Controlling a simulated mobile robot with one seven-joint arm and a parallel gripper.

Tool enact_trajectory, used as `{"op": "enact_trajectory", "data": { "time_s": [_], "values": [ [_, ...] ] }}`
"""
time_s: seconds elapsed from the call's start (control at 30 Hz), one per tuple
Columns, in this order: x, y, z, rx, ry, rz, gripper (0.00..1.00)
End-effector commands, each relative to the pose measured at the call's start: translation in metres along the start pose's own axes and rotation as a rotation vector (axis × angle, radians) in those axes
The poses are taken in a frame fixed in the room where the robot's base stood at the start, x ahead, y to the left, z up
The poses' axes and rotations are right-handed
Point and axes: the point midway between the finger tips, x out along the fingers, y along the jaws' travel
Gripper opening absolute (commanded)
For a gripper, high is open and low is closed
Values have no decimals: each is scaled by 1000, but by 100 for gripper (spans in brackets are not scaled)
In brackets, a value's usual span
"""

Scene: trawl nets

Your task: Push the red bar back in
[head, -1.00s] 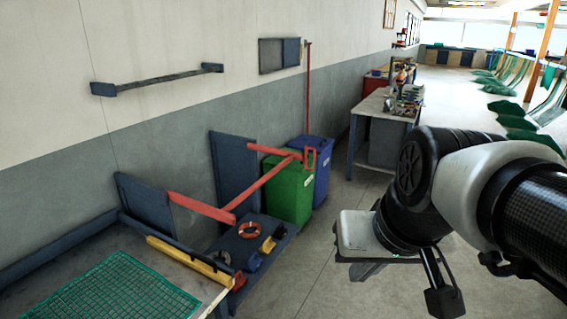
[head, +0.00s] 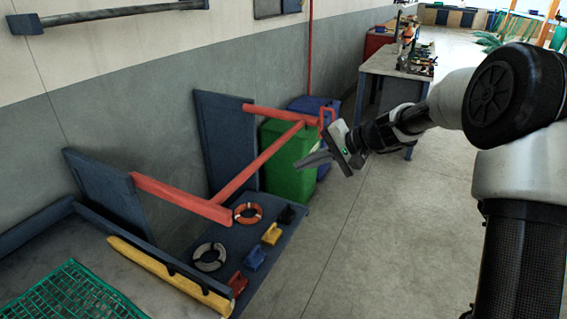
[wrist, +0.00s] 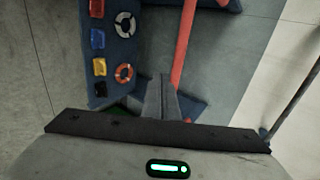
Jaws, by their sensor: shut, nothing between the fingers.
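The red bar (head: 262,158) runs slantwise between two red arms that stick out from blue upright panels by the wall. The near arm (head: 180,195) joins the near panel (head: 105,190), the far arm (head: 275,113) the far panel (head: 222,140). A red loop (head: 327,122) stands at the far end. My gripper (head: 306,161) is shut and empty, to the right of the bar, in front of the green bin. In the wrist view the fingers (wrist: 161,90) point beside the red bar (wrist: 182,45). I cannot tell how close they are.
A blue shelf (head: 284,262) below the bar holds rings and several small coloured blocks. A green bin (head: 285,160) and a blue bin (head: 325,166) stand behind. A table with a green net (head: 70,292) is at front left. The floor at right is clear.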

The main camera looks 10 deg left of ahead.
Motion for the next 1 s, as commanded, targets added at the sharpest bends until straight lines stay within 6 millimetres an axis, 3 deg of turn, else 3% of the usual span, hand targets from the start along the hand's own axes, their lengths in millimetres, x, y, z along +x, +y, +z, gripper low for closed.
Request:
{"op": "enact_trajectory", "data": {
  "time_s": [0.17,0.5,0.7,1.0],
  "values": [
    [25,0,2,-2,-5,1,0],
    [98,0,2,-1,-4,2,0],
    [116,-22,2,-4,-3,2,0],
    [123,-30,1,-2,-1,3,0]
  ]
}}
